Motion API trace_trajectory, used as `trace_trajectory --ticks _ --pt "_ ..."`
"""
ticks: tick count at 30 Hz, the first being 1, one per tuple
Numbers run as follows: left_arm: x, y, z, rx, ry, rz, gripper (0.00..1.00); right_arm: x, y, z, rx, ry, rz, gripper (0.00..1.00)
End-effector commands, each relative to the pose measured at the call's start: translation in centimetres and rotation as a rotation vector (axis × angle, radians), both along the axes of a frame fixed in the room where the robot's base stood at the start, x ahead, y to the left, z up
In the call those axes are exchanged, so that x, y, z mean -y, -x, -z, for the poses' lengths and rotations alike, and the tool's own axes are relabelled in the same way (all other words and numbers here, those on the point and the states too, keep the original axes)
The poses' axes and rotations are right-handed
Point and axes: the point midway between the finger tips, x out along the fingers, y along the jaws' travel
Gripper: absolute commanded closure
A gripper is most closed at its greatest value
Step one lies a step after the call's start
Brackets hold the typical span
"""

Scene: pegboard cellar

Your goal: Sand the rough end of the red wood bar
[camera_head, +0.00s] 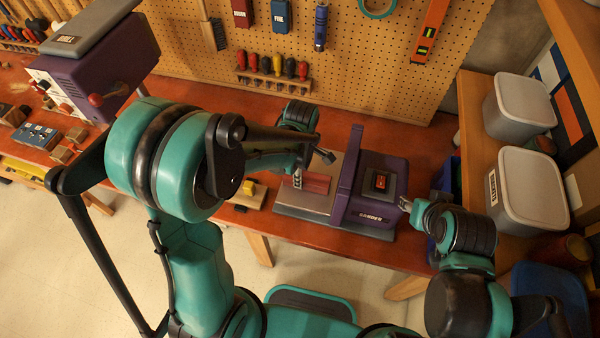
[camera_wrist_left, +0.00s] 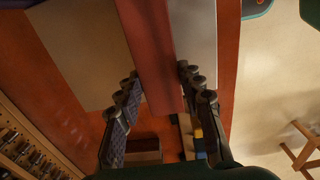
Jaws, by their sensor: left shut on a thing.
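The red wood bar (camera_head: 317,184) lies level over the grey table of the purple sander (camera_head: 378,187), one end pointing at the sander's upright purple part. I cannot tell whether that end touches it, and its roughness is too small to see. My left gripper (camera_head: 299,179) is shut on the bar near its other end. In the left wrist view the bar (camera_wrist_left: 155,40) runs between the two fingers of the left gripper (camera_wrist_left: 158,82) and away over the grey plate. My right gripper (camera_head: 406,203) is beside the sander's right side, its fingers too small to read.
The sander stands on a red-brown bench (camera_head: 425,150) below a pegboard (camera_head: 390,80) with hanging tools. A small board with a yellow block (camera_head: 248,189) lies to its left. A purple drill (camera_head: 95,70) is farther left. Grey lidded bins (camera_head: 530,190) stand on the right shelf.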

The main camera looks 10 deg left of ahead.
Motion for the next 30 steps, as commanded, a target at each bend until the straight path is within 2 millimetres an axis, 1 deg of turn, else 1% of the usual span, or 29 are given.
trace_trajectory --ticks 30 --pt "2.6 0.1 0.0 0.0 0.0 0.001 0.97 0.0 0.0 0.3 0.0 0.0 0.0 0.6"
